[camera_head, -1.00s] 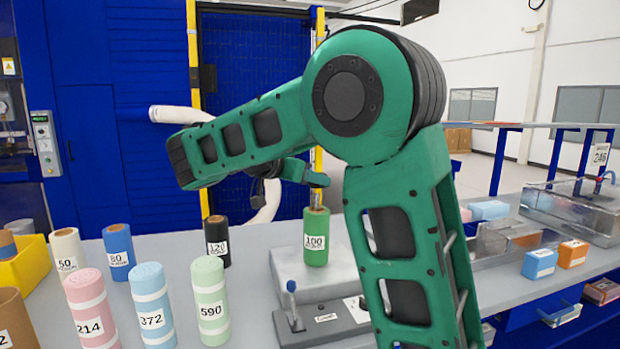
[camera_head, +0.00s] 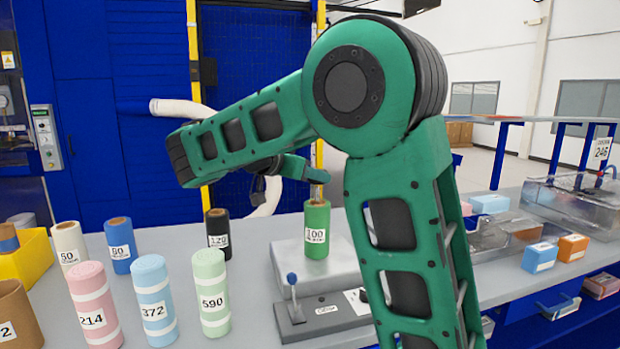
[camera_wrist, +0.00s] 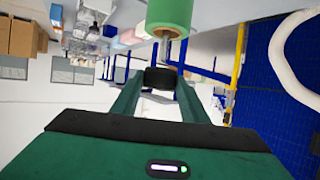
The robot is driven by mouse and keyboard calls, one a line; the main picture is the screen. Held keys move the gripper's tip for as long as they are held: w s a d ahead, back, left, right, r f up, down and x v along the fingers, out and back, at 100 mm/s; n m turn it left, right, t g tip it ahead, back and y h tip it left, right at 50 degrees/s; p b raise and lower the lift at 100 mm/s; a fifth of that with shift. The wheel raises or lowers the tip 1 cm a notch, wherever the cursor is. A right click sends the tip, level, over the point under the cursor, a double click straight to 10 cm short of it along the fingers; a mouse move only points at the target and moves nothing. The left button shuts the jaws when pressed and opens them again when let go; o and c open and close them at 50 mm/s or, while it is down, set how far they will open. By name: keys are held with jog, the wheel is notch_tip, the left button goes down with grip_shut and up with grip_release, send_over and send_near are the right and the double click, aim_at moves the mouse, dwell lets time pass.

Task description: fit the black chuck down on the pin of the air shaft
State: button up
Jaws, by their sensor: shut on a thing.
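The metal pin of the air shaft (camera_wrist: 163,50) sticks out of the roll's core toward my gripper. My gripper (camera_wrist: 161,92) is shut on the black chuck (camera_wrist: 160,78), which sits between the fingertips in line with the pin. The chuck is close to the pin's end; I cannot tell if they touch. In the head view my gripper is above the roll, and the chuck is hard to make out.
Rolls marked 214 (camera_head: 92,306), 372 (camera_head: 154,302), 590 (camera_head: 211,294) and several others stand left of the plate. A lever with a blue knob (camera_head: 292,279) rises in front of the plate. Small foam blocks (camera_head: 573,248) and clear boxes lie at right.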

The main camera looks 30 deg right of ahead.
aim_at(316, 195)
jog(key=shift+f, duration=2.8)
jog(key=o, duration=1.1)
jog(key=shift+o, duration=0.2)
jog(key=s+a+r, duration=0.2)
jog(key=a+r, duration=0.3)
jog(key=a, duration=0.1)
jog(key=shift+r, duration=0.35)
dwell(0.6)
dwell(0.5)
